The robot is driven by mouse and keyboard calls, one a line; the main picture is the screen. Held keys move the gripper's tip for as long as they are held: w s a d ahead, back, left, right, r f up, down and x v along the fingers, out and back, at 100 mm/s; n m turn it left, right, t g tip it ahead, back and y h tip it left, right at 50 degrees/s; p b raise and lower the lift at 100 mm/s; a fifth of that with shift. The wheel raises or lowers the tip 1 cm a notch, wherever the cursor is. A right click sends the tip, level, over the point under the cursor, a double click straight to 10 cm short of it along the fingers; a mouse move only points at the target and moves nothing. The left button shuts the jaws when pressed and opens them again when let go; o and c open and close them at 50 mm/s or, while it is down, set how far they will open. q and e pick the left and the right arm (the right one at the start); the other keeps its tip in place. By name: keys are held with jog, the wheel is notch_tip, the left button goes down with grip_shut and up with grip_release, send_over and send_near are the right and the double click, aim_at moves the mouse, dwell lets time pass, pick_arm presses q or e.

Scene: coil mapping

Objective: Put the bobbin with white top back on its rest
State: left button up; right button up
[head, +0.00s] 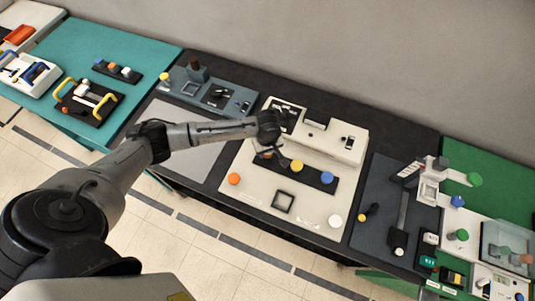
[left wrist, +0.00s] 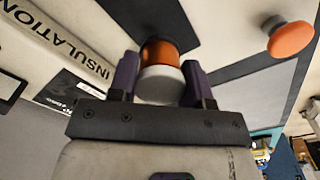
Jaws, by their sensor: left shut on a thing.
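My left gripper (head: 272,148) reaches in from the left over the cream panel and its dark strip. In the left wrist view its two purple fingers (left wrist: 160,80) are shut on the sides of a bobbin with a white top (left wrist: 160,86) and an orange winding (left wrist: 159,54). The bobbin's far end is against or just over the dark strip (left wrist: 160,20); I cannot tell if it touches. In the head view the gripper mostly hides this bobbin. The dark strip (head: 312,175) also carries a yellow-topped bobbin (head: 297,166) and a blue-topped one (head: 326,178). My right gripper is not in view.
An orange knob (head: 233,179) stands left of the strip and also shows in the wrist view (left wrist: 290,40). A white knob (head: 335,221) and a dark square frame (head: 283,201) lie in front. A raised cream instrument block (head: 335,140) stands behind the strip.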

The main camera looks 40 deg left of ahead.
aim_at(267, 155)
pick_arm(q)
notch_tip(267, 155, down, 4)
jog(key=shift+r, duration=0.1)
dwell(0.4)
jog(key=o, duration=0.9)
jog(key=shift+f, duration=0.2)
jog(key=shift+o, duration=0.2)
